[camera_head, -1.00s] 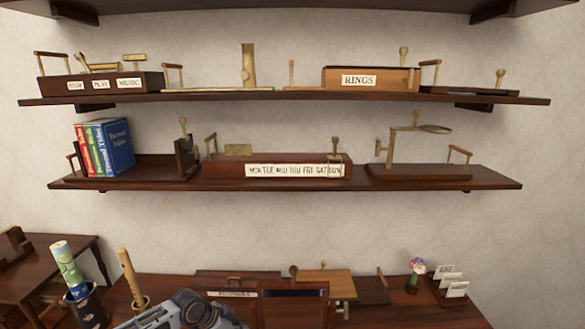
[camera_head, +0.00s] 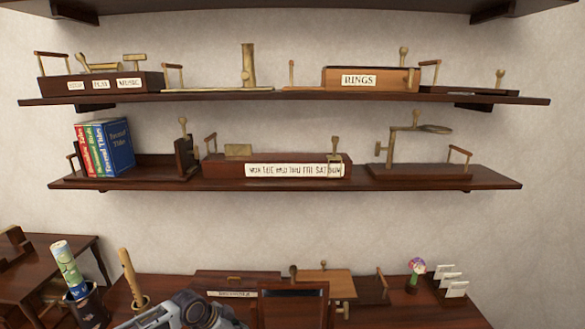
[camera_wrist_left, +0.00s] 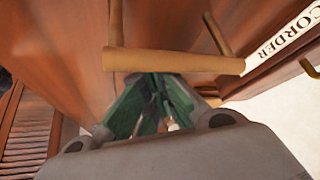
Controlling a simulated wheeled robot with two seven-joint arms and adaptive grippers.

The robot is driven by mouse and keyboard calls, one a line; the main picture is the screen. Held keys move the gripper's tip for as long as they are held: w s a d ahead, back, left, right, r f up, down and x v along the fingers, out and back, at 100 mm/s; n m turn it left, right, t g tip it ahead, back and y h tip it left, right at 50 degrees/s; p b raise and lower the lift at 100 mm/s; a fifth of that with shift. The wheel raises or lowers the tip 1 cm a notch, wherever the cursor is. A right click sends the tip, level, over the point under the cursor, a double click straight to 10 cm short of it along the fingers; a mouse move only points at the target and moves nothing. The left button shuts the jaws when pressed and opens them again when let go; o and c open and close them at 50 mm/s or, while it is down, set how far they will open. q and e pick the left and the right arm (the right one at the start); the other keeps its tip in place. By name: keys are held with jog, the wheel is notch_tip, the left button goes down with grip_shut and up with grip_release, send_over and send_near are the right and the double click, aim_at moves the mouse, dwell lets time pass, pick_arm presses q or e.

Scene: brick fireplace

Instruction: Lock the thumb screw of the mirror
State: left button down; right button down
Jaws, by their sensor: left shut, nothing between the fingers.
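The mirror (camera_head: 436,128) appears to be the flat oval piece on a brass post at the right of the middle shelf, seen nearly edge-on, on a dark wooden base (camera_head: 418,173). A small brass knob (camera_head: 379,148) on the left of its post may be the thumb screw; it is too small to tell how it is set. My left gripper (camera_wrist_left: 158,88) shows in the left wrist view, green fingers shut and empty, close to a wooden bar handle (camera_wrist_left: 175,60). It is far below the mirror. My right gripper is not in view.
A label (camera_wrist_left: 290,32) ending in "CORDER" is beside the handle in the wrist view. The desk below has a labelled box (camera_head: 232,293), a chair back (camera_head: 292,290), a flower (camera_head: 415,267) and a card holder (camera_head: 456,289). Shelves (camera_head: 290,187) project from the wall above.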

pick_arm(q)
jog(key=shift+s+a+f, duration=0.1)
jog(key=shift+s+f, duration=0.1)
jog(key=shift+f, duration=0.25)
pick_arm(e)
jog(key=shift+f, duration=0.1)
